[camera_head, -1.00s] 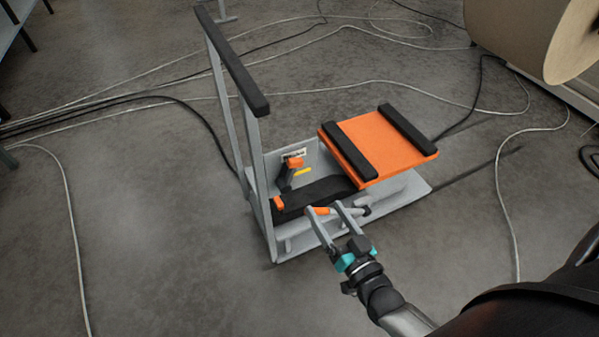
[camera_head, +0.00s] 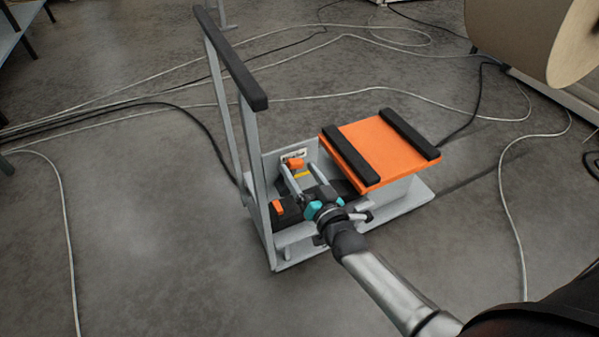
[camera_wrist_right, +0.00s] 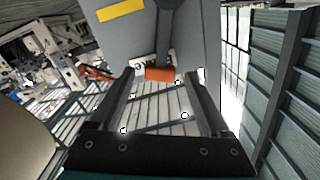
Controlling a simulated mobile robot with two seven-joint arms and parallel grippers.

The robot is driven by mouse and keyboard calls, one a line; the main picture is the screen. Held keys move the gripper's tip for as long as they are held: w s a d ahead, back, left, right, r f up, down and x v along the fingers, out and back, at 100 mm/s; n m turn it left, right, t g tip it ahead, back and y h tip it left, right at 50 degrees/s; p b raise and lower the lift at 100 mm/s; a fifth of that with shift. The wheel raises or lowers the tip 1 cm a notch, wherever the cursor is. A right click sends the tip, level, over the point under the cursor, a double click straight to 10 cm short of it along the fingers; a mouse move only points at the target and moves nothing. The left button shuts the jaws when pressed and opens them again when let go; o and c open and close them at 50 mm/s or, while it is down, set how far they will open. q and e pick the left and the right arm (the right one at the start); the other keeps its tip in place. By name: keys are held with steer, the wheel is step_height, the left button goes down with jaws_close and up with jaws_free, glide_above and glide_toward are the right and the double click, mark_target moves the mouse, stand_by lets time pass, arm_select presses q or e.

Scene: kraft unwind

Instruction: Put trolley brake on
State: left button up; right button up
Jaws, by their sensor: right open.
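The trolley (camera_head: 254,150) is a grey frame with a tall handle that has a black top bar. At its low rear panel is a dark lever with an orange tip (camera_head: 295,163), beside a small label and a yellow strip. In the right wrist view the lever's orange end (camera_wrist_right: 160,74) appears between the fingertips, with the yellow strip (camera_wrist_right: 120,11) at upper left. My right gripper (camera_head: 298,171) is open and reaches toward the lever. I cannot tell whether the fingers touch it. My left gripper is not in view.
An orange platform (camera_head: 371,142) with black strips sits on the trolley's right side. A black part with an orange piece (camera_head: 277,207) is at its left end. Cables lie across the floor. A large brown roll (camera_head: 520,35) is at upper right. Open floor lies to the left.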

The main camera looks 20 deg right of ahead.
steer(key=shift+w, duration=0.4)
steer(key=shift+c, duration=0.2)
jaws_close()
stand_by(0.3)
stand_by(0.9)
